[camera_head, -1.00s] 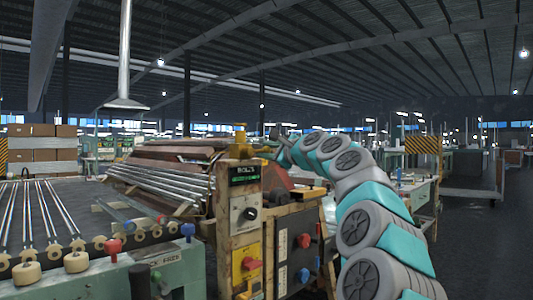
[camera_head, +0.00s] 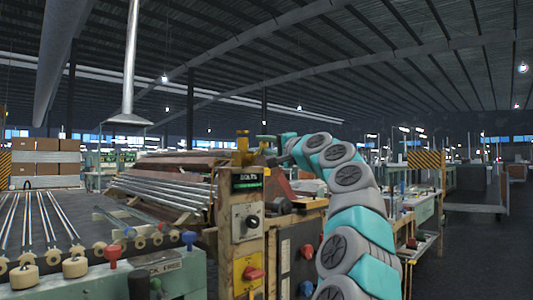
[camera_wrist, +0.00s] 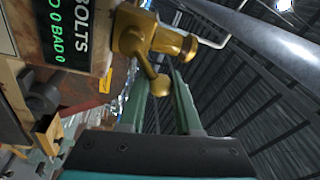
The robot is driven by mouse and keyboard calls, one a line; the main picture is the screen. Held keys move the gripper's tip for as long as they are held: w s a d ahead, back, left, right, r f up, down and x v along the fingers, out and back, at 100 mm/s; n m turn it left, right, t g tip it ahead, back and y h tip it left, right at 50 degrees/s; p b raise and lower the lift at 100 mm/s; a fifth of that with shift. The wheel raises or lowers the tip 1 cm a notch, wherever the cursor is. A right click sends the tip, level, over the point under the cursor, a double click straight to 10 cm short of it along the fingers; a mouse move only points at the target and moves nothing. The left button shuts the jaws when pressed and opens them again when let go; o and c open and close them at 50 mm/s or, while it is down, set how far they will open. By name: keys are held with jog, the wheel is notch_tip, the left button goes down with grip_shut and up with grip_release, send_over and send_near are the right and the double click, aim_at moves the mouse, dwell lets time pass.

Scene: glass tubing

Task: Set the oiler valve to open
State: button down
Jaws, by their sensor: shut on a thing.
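The oiler valve is a brass fitting (camera_head: 242,146) on top of the wooden control post. In the wrist view the valve body (camera_wrist: 152,40) is large, with a short brass lever ending in a rounded knob (camera_wrist: 160,86). My gripper (camera_wrist: 161,78) has its two green fingers on either side of the lever's end and is shut on it. In the head view my gripper (camera_head: 264,144) reaches the valve from the right; its fingertips are small there. The lever's exact setting is hard to tell.
Below the valve is a counter display (camera_head: 247,181), then a black knob (camera_head: 252,221) and a red switch on a yellow plate (camera_head: 253,273). A roller bench with glass tubes (camera_head: 40,225) stands at left. Open floor (camera_head: 480,260) lies at right.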

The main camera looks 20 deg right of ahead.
jog(key=shift+s+a+r+n+y+b, duration=0.1)
jog(key=shift+a+n+y, duration=0.25)
jog(key=shift+n, duration=0.8)
jog(key=shift+s+a+r+n+y+b, duration=0.15)
jog(key=shift+a+n+y, duration=0.2)
jog(key=shift+n, duration=0.75)
jog(key=shift+s+a+r+n+y+b, duration=0.15)
jog(key=shift+a+n, duration=0.3)
jog(key=shift+n, duration=0.7)
jog(key=shift+a+f+y, duration=0.1)
jog(key=shift+y, duration=0.15)
jog(key=c, duration=0.9)
grip_release()
jog(key=b+v, duration=0.4)
jog(key=v, duration=0.4)
